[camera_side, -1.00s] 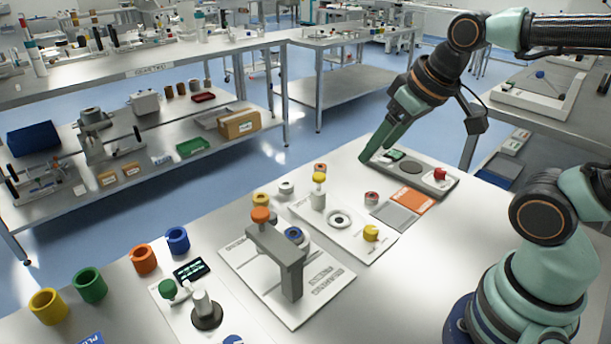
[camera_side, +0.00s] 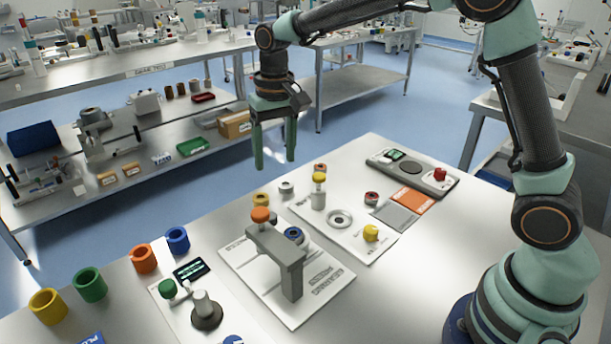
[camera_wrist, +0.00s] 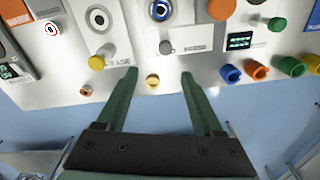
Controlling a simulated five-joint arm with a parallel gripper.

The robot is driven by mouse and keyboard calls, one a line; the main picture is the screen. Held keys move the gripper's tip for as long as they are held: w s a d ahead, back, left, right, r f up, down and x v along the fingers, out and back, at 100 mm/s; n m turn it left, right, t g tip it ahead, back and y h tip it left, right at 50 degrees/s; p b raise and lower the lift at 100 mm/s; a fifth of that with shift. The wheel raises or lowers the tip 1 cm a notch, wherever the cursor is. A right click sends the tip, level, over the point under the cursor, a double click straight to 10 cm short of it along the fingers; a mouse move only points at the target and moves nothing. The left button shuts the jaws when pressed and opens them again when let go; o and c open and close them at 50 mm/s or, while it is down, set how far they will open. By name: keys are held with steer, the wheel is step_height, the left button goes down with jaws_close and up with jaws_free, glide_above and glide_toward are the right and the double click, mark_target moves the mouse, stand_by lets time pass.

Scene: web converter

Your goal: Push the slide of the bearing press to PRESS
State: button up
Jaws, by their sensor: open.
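The bearing press (camera_side: 290,270) is a grey upright frame with an orange knob (camera_side: 261,214) on a white plate at the front middle. A blue ring (camera_side: 293,235) sits beside its arm; it also shows in the wrist view (camera_wrist: 159,10). In the wrist view a small grey knob (camera_wrist: 166,47) stands left of the PRESS lettering; whether it is the slide I cannot tell. In the side view I cannot make out that knob. My gripper (camera_side: 275,166) points down, open and empty, above the far edge of the table. In the wrist view its fingertips (camera_wrist: 159,73) straddle a yellow ring (camera_wrist: 152,80).
A yellow-capped post (camera_side: 319,190) stands right of the press. A black display (camera_side: 191,270), green knob (camera_side: 168,288) and coloured cups (camera_side: 90,285) lie to its left. A control box with a red button (camera_side: 440,174) is at the far right. Blue floor lies beyond the table.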

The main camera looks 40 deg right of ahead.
steer(key=shift+g, duration=0.3)
steer(key=f, duration=0.5)
steer(key=w+a+f, duration=0.1)
steer(key=f, duration=0.8)
steer(key=shift+w+a+f, duration=0.15)
steer(key=shift+w+f, duration=0.05)
steer(key=shift+f, duration=0.2)
jaws_close()
steer(key=shift+r, duration=0.1)
stand_by(0.5)
